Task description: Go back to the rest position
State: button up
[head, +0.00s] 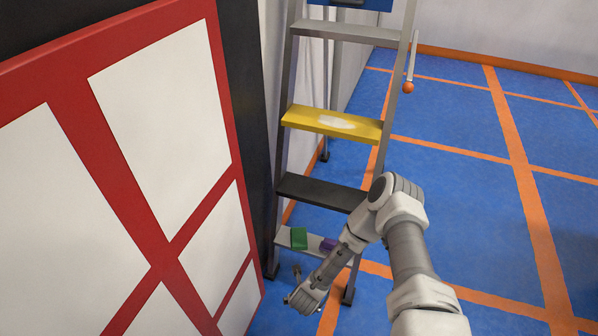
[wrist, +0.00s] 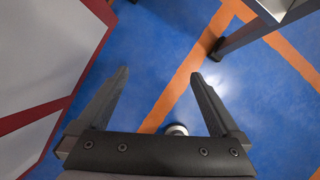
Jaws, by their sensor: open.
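My arm reaches down from the lower right in the head view, across the front of a stepladder (head: 330,190). My gripper (wrist: 160,78) is low, near the foot of the ladder and close to the red-framed panel. In the wrist view its two dark fingers are wide apart. Only blue floor and an orange line show between the fingertips. A small pale round thing (wrist: 176,129) shows nearer the gripper's base; I cannot tell what it is. In the head view the fingers are mostly hidden by the wrist.
The red-framed white panel (head: 160,262) stands close on the left. The ladder's lowest step holds a green block (head: 299,238) and a purple thing (head: 328,245), partly behind my arm. A ladder leg (wrist: 236,38) is at upper right in the wrist view. Open blue floor (head: 460,190) lies right.

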jog(key=w+d+r+n+y, duration=0.1)
jog(key=w+r+n, duration=0.35)
jog(key=r, duration=0.35)
jog(key=w+r+n, duration=0.4)
jog(key=w+r, duration=0.2)
jog(key=r, duration=0.2)
jog(key=d+r+n, duration=0.2)
jog(key=r+n, duration=0.3)
jog(key=r, duration=0.5)
jog(key=d+r+n, duration=0.2)
jog(key=r+n, duration=0.3)
jog(key=r, duration=0.6)
jog(key=s+d+r+n, duration=0.2)
jog(key=s+r+n, duration=0.2)
jog(key=r, duration=0.4)
jog(key=s+d+r+n, duration=0.2)
jog(key=s+r+n, duration=0.25)
jog(key=r, duration=0.35)
jog(key=s+d+r+n+t+h, duration=0.15)
jog(key=s+r+n, duration=0.25)
jog(key=s, duration=0.4)
jog(key=s+d+r+n+g, duration=0.1)
jog(key=s+d+r+n, duration=0.25)
jog(key=s, duration=0.45)
notch_tip(320, 180, up, 24)
jog(key=p, duration=2.3)
jog(key=shift+s+a+p, duration=0.25)
jog(key=shift+a+p, duration=0.05)
jog(key=shift+a, duration=0.05)
